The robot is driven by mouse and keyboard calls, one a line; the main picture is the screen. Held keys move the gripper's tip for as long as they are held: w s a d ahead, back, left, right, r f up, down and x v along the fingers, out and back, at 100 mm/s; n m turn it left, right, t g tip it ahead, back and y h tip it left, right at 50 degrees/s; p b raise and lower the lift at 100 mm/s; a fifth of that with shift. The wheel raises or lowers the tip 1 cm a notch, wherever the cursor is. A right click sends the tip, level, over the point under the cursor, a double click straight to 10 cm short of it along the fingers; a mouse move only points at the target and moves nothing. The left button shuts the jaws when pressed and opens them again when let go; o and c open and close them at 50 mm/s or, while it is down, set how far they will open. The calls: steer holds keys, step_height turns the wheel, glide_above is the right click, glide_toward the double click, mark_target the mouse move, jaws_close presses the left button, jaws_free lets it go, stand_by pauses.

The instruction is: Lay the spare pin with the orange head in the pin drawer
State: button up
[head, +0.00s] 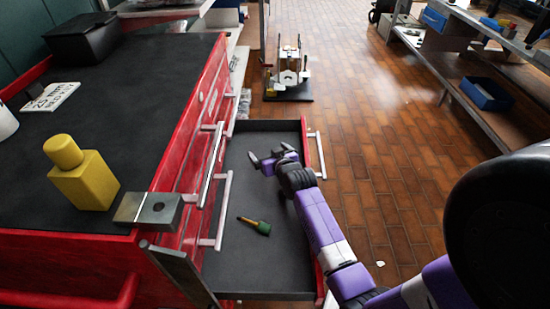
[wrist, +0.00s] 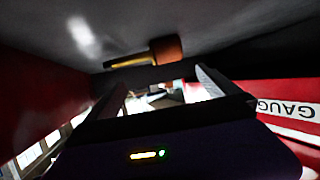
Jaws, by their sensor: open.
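The open drawer (head: 275,272) has a dark grey floor and red sides. A pin (head: 255,225) with a green head and an orange-brown shank lies on its floor, towards the near end. My gripper (head: 270,155) is open over the far part of the drawer, apart from that pin; nothing shows between its fingers. In the wrist view a pin with an orange-brown head (wrist: 165,48) and a brass-coloured shank lies against a dark grey surface beyond the open fingers. I cannot tell whether it is the pin in the head view; no orange-headed pin shows there.
The red cabinet (head: 170,150) stands at left, with a yellow bottle-shaped block (head: 85,175) and a metal block with a hole (head: 150,208) on top. A red panel lettered "GAUG" (wrist: 290,107) shows in the wrist view. Tiled floor (head: 390,170) is mostly clear at right.

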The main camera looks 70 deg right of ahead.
steer(key=p+v, duration=0.1)
steer(key=v, duration=1.1)
steer(key=shift+r+p, duration=0.25)
steer(key=shift+p, duration=0.05)
